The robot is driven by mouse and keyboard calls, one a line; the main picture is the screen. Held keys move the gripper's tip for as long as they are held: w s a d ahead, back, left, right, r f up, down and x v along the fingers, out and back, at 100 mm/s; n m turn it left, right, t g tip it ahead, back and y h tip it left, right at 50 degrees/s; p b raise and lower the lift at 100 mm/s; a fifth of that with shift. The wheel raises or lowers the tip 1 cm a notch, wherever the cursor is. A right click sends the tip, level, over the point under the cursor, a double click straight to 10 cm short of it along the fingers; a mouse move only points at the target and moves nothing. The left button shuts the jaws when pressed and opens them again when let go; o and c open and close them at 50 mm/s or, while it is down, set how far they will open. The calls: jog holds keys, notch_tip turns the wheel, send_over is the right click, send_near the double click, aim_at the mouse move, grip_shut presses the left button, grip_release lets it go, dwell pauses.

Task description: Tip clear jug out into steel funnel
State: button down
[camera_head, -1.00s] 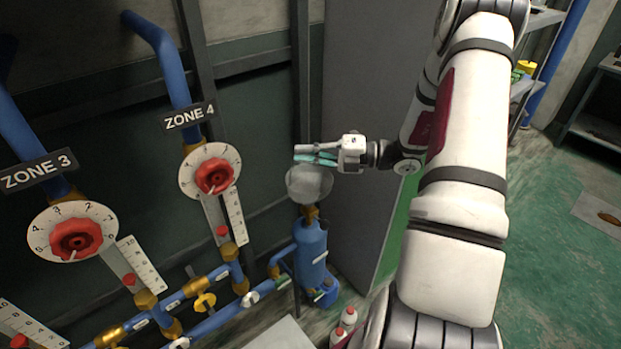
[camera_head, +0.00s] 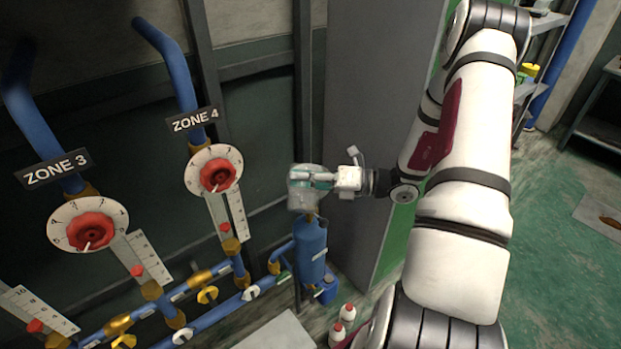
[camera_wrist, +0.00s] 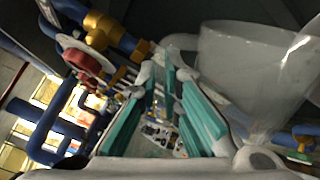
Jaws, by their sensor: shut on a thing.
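My gripper (camera_head: 312,178) is shut on the clear jug and holds it at the steel funnel.
The blue cylinder (camera_head: 311,250) stands below the funnel. Pipes and the red Zone 4 valve (camera_head: 220,175) and Zone 3 valve (camera_head: 90,231) are to the left. A grey cabinet (camera_head: 362,120) stands just behind. White bottles (camera_head: 347,313) stand on the floor.

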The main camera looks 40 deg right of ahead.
aim_at(301, 191)
jog(key=shift+s+a+n, duration=0.2)
jog(key=shift+s+n, duration=0.1)
jog(key=shift+n, duration=0.1)
jog(key=shift+s+a+f+n, duration=0.1)
jog(key=shift+a+f+n, duration=0.05)
jog(key=shift+f+n, duration=0.25)
jog(key=shift+s+a+f+n, duration=0.1)
jog(key=shift+f+n, duration=0.2)
jog(key=shift+f, duration=0.1)
jog(key=shift+s+a+f+n, duration=0.25)
jog(key=shift+s+a+n, duration=0.3)
jog(key=shift+n, duration=0.45)
jog(key=s+a+f+n, duration=0.2)
jog(key=f+n, duration=0.1)
jog(key=f, duration=0.3)
jog(key=s+a+f+n+b, duration=0.1)
jog(key=s+f+n, duration=0.1)
jog(key=f+n, duration=0.2)
jog(key=shift+a+f, duration=0.35)
jog(key=shift+f, duration=0.9)
jog(key=shift+s, duration=0.1)
